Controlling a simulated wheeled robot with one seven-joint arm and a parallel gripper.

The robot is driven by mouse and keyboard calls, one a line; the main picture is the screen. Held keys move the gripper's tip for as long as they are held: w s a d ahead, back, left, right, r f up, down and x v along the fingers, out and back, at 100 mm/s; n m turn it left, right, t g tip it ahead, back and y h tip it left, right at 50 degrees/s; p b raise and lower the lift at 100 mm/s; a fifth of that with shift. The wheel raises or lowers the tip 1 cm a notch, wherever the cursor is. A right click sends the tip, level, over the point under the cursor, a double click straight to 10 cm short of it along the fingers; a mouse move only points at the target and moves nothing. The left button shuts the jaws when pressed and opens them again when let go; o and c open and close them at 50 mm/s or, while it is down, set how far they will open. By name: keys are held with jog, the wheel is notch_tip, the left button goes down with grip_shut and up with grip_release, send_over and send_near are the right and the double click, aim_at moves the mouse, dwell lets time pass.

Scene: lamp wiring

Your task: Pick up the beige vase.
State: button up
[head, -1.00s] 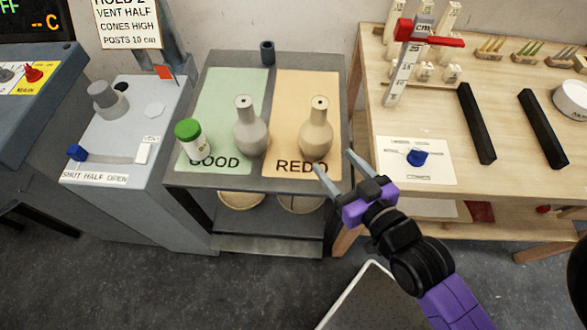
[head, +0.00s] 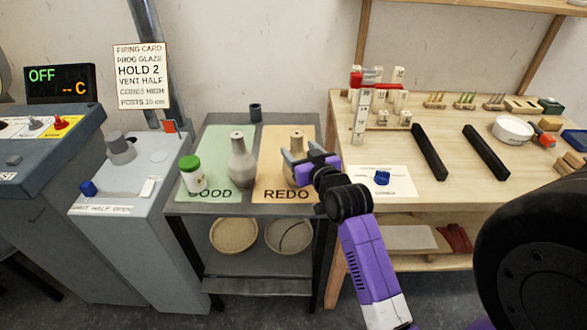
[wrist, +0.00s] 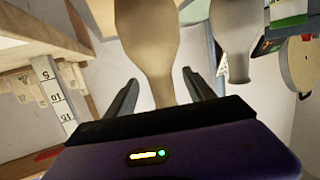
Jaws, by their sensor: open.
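The beige vase (head: 297,145) stands upright on the orange REDO mat (head: 271,194) in the head view, partly hidden behind my gripper. My gripper (head: 290,164) is open, with its purple body to the right of the vase. In the wrist view, which looks upside down, the beige vase (wrist: 160,70) has its narrow neck between the two open fingers of my gripper (wrist: 162,92). I cannot tell whether either finger touches it. A greyer vase (head: 242,165) stands on the green GOOD mat (head: 221,139); it also shows in the wrist view (wrist: 236,45).
A white jar with a green lid (head: 192,175) stands at the left of the GOOD mat. A small dark cup (head: 255,112) stands at the back. Round dishes lie on the lower shelf.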

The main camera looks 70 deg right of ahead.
jog(key=x, duration=0.5)
jog(key=shift+w+p, duration=0.15)
jog(key=shift+p, duration=0.2)
jog(key=shift+f, duration=0.1)
grip_shut()
